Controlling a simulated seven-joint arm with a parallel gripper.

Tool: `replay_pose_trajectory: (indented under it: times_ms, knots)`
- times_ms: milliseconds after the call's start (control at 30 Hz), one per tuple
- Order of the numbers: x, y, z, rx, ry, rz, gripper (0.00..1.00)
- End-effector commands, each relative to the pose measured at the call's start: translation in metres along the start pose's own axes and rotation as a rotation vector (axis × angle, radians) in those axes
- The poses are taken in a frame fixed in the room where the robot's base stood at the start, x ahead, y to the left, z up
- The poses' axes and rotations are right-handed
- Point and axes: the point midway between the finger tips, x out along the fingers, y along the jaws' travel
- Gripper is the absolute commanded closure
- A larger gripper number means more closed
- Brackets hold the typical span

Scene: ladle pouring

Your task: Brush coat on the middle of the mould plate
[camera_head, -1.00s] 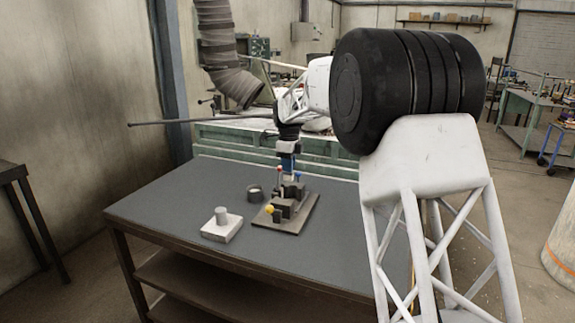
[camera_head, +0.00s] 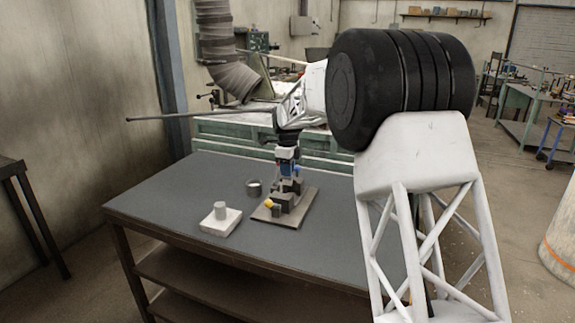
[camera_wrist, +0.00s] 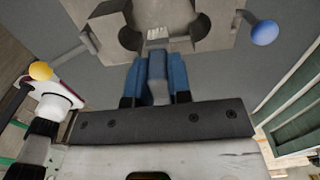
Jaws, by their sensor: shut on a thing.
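My gripper (camera_head: 287,172) points down over the block fixture (camera_head: 290,203) on a dark base plate (camera_head: 268,219). In the wrist view its blue fingers (camera_wrist: 158,75) are shut on a grey handle (camera_wrist: 158,90), with pale bristles (camera_wrist: 157,33) beyond the fingertips, so it looks like a brush. The bristles show between grey blocks with rounded dark recesses (camera_wrist: 130,38); I cannot tell whether they touch anything. A yellow ball (camera_head: 268,203) and a blue ball (camera_wrist: 264,33) stick out of the fixture. I cannot tell which plate is the mould plate.
A pale square block (camera_head: 220,226) with a grey cylinder (camera_head: 220,209) standing on it is left of the fixture. A small round pot (camera_head: 254,187) stands behind them. The grey table top (camera_head: 165,195) is clear at the left. A green bench (camera_head: 230,135) stands behind.

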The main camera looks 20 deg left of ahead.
Motion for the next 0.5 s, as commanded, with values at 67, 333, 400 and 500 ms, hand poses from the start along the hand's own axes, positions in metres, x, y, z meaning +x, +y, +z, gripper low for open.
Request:
replay_pose_trajectory:
  times_ms: [67,333,400,500]
  knots:
    - [0.006,0.000,0.000,0.000,0.000,0.000,1.00]
    - [0.025,0.000,0.000,0.000,0.000,0.000,1.00]
    - [0.030,0.000,0.000,0.000,0.000,0.000,1.00]
    - [0.036,0.000,0.000,0.000,0.000,0.000,1.00]
